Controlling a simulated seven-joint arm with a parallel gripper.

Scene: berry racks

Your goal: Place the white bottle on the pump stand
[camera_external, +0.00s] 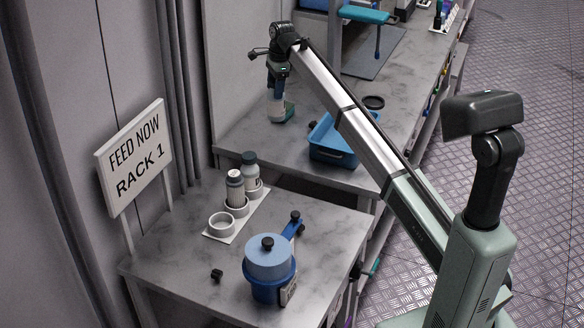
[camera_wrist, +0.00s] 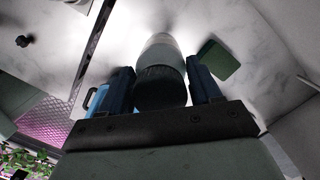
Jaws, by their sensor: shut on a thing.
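The white bottle (camera_external: 277,107) is upright between the fingers of my gripper (camera_external: 277,88), over the far counter. In the wrist view, the bottle's pale body (camera_wrist: 160,44) and dark ribbed cap (camera_wrist: 160,86) sit between the two fingers of my gripper (camera_wrist: 160,70), which is shut on it. A green square pad (camera_wrist: 219,60) lies just right of the bottle in the wrist view, and its edge shows by the bottle's base in the external view (camera_external: 288,113). I cannot tell whether the bottle touches the counter.
A blue lidded pot (camera_external: 268,275) stands nearby. A blue tray (camera_external: 332,158) lies right of my gripper.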

